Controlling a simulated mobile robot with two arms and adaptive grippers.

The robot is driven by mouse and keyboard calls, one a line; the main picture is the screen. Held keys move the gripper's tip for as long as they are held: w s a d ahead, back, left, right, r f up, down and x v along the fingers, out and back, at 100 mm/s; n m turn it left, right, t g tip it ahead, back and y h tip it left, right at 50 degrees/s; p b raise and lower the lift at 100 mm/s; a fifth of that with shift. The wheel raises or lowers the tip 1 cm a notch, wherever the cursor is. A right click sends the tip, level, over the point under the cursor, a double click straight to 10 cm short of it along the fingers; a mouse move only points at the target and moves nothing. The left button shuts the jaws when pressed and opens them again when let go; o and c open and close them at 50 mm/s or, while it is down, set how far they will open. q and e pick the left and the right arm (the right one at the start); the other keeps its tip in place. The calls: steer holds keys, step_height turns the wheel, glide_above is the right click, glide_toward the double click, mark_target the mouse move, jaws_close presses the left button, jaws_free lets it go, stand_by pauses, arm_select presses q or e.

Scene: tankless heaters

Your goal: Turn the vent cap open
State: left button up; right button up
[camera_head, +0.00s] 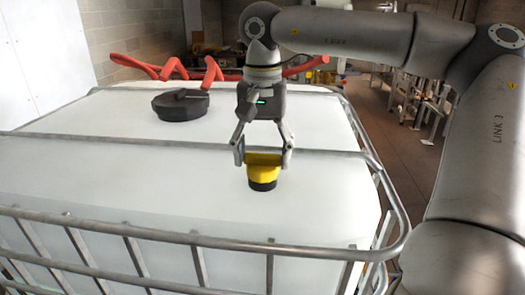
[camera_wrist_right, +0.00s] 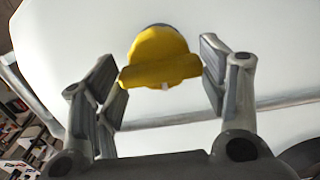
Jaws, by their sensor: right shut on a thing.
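The vent cap (camera_head: 263,172) is yellow with a black base and stands upright on the white tank top, near its front right. My right gripper (camera_head: 263,159) comes down from above, with one finger on each side of the cap's yellow upper part, and is shut on it. In the right wrist view the cap (camera_wrist_right: 158,50) shows a round yellow top with a raised bar across it, and the bar lies between the two finger pads. My left gripper is not in view.
The white tank (camera_head: 120,175) sits in a metal tube cage (camera_head: 190,237), with a rail crossing its top just behind the cap. A large black lid (camera_head: 181,105) lies further back left. Shelving stands at the back right.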

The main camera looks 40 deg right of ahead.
mark_target(262, 155)
steer(key=shift+r, duration=0.1)
stand_by(0.4)
steer(key=o, duration=1)
step_height(262, 155, up, 12)
steer(key=shift+f, duration=0.1)
stand_by(0.5)
